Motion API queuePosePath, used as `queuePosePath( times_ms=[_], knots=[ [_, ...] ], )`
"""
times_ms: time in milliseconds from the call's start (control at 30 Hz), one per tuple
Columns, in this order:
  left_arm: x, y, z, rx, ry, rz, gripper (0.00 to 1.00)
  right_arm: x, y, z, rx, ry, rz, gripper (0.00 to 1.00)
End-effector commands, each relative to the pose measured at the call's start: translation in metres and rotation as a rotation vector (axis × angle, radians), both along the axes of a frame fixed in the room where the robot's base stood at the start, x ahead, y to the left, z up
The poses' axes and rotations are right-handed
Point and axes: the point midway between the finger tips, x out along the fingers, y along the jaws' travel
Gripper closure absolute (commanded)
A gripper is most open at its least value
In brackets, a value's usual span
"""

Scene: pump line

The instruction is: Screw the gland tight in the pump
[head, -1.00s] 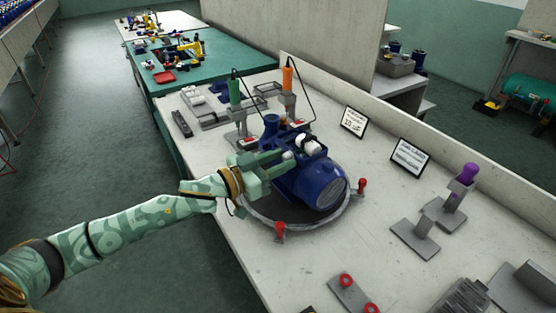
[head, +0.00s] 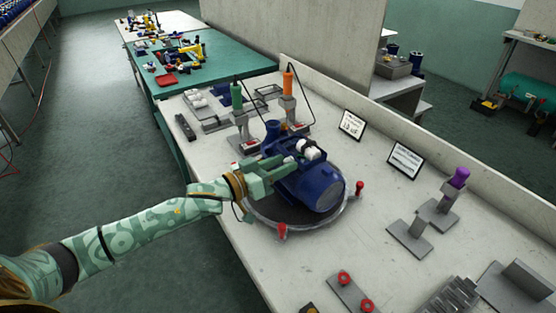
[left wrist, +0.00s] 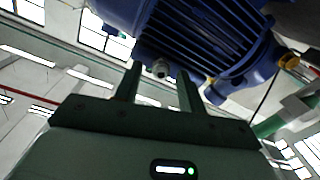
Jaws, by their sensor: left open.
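The blue pump (head: 320,186) sits on a round turntable (head: 262,222) on the bench, with white parts (head: 310,150) on its upper side. My left gripper (head: 288,166) reaches in from the left, its fingers open beside the pump's near upper side. In the left wrist view the pump's ribbed housing (left wrist: 205,30) fills the top. A small round metal piece (left wrist: 160,68), perhaps the gland, shows between the open fingers (left wrist: 160,85); I cannot tell whether they touch it. My right gripper is not in view.
A green-handled tool (head: 236,97) and an orange-handled tool (head: 288,84) stand behind the pump. Red knobs (head: 282,231) stick up at the turntable's rim. Two signs (head: 405,160) and a purple-topped stand (head: 459,178) are to the right. Bench between is clear.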

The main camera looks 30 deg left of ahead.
Motion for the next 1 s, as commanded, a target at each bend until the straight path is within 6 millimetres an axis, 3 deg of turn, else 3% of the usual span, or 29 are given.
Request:
queuePosePath(
  times_ms=[367, 700, 1000],
  knots=[
    [0.0, 0.0, -0.001, -0.028, 0.016, 0.0, 0.6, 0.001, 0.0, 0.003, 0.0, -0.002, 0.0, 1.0],
    [0.0, 0.0, 0.002, -0.264, 0.142, -0.001, 0.6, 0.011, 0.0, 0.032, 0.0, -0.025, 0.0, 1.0],
    [0.0, 0.0, -0.002, -0.286, 0.154, -0.001, 0.6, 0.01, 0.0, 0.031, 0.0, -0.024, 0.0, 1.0]
  ],
)
